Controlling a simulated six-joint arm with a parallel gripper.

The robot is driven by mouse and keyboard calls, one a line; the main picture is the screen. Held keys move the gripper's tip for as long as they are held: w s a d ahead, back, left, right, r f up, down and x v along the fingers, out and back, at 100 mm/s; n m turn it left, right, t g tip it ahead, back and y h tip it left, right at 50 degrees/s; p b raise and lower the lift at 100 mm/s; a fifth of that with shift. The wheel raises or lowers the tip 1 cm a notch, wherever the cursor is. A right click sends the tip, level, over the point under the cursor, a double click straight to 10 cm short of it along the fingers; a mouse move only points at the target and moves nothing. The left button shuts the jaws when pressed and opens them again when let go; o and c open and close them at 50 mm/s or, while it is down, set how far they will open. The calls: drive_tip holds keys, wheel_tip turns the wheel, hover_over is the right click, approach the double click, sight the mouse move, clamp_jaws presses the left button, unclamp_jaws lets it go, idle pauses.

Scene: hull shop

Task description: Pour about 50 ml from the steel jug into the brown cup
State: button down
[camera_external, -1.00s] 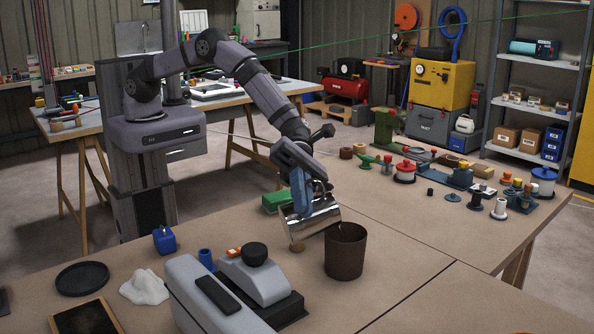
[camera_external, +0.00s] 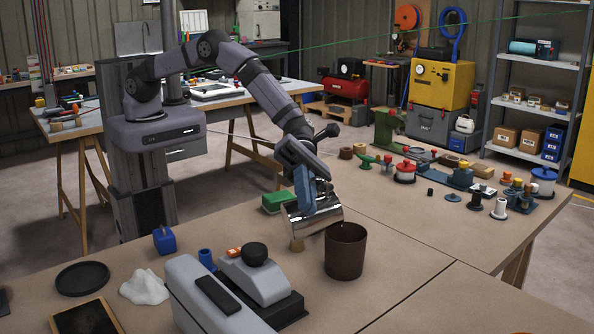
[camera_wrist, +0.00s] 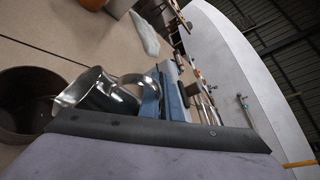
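The steel jug (camera_external: 312,220) is tipped on its side, its mouth towards the brown cup (camera_external: 345,254) and at the cup's rim. The cup stands upright on the bench. My gripper (camera_external: 304,190) is shut on the jug's handle and holds the jug above the bench, just left of the cup. In the wrist view the jug (camera_wrist: 92,92) leans with its lip over the near edge of the cup (camera_wrist: 22,100). The inside of the cup looks dark there.
A green block (camera_external: 278,201) lies behind the jug. In front stand a grey machine with a black knob (camera_external: 254,255), a blue block (camera_external: 164,240) and a white cloth-like lump (camera_external: 145,288). Several small parts crowd the right back. The bench right of the cup is clear.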

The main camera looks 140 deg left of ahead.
sight(288, 209)
drive_tip(key=shift+w+a+r+n, duration=0.15)
drive_tip(key=shift+a+r+n, duration=0.15)
drive_tip(key=shift+a+r, duration=0.05)
idle(1.1)
drive_tip(key=shift+s+d+f+m+y+b, duration=0.2)
drive_tip(key=shift+d+f+m, duration=0.15)
drive_tip(key=shift+d, duration=0.15)
drive_tip(key=shift+s+d+f+m+y+b, duration=0.1)
drive_tip(key=shift+s+d+f+m, duration=0.2)
drive_tip(key=shift+d, duration=0.2)
drive_tip(key=shift+s+d+f+m+y+b, duration=0.15)
drive_tip(key=shift+d+f+m, duration=0.15)
drive_tip(key=shift+d, duration=0.2)
drive_tip(key=shift+s+d+f+m+y, duration=0.1)
drive_tip(key=shift+s+d+m+y, duration=0.15)
drive_tip(key=shift+d+m, duration=0.3)
drive_tip(key=shift+s+d+f+m+y+b, duration=0.1)
drive_tip(key=shift+d+f+m+y+b, duration=0.1)
drive_tip(key=shift+f+m+b, duration=0.35)
drive_tip(key=shift+s+d+f+m+y+b, duration=0.1)
drive_tip(key=shift+d+f+m+y+b, duration=0.2)
drive_tip(key=shift+b, duration=0.55)
drive_tip(key=shift+a, duration=0.15)
drive_tip(key=shift+f+b, duration=0.2)
drive_tip(key=shift+b, duration=0.15)
